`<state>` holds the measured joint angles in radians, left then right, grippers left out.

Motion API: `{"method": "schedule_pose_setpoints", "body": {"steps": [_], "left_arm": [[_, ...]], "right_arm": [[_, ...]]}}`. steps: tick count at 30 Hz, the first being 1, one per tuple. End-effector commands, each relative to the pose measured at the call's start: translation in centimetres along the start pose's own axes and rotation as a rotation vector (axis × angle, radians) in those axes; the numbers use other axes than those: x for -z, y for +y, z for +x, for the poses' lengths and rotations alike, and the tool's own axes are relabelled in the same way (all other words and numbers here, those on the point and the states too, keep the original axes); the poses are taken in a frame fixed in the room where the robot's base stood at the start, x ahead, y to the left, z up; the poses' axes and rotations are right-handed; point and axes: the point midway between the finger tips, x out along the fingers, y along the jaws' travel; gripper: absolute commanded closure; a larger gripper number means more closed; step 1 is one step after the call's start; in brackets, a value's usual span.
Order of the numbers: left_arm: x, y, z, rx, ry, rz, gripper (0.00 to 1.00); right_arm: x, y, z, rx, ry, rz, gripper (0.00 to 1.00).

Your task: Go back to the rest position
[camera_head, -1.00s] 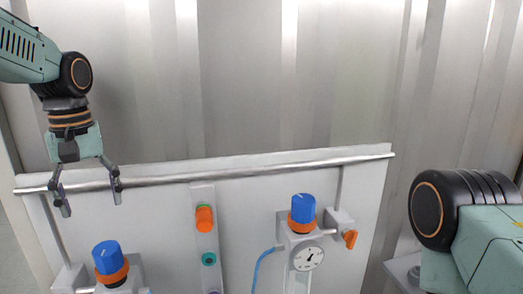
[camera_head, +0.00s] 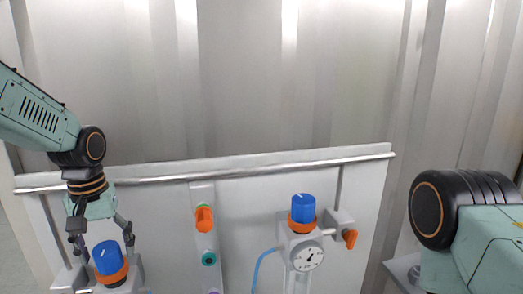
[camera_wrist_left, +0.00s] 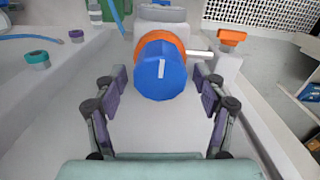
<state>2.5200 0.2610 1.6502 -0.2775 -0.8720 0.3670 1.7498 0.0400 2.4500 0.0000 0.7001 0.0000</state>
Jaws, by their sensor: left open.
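My left gripper (camera_head: 103,250) is open, hanging down over the left blue knob (camera_head: 107,257) with its orange collar. In the left wrist view the same blue knob (camera_wrist_left: 160,74) sits ahead, between and just beyond the open fingers (camera_wrist_left: 162,90); nothing is held. Whether a finger touches the knob, I cannot tell. My right arm shows at the right edge of the head view, but its gripper is out of view.
The white panel carries a second blue knob (camera_head: 303,208) above a gauge (camera_head: 307,256), an orange handle (camera_head: 350,239), an orange button (camera_head: 204,218) and a blue hose (camera_head: 264,264). A metal rail (camera_head: 240,173) runs along its top. The space before the corrugated wall (camera_head: 250,90) is clear.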

Motion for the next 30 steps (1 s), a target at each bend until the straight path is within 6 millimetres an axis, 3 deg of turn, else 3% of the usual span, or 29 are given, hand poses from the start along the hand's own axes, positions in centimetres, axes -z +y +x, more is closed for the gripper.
{"method": "schedule_pose_setpoints", "body": {"steps": [30], "left_arm": [[-0.15,0.33,-0.02,0.0,0.0,0.824,0.29]], "right_arm": [[0.01,0.0,0.0,0.0,0.0,0.0,0.17]]}}
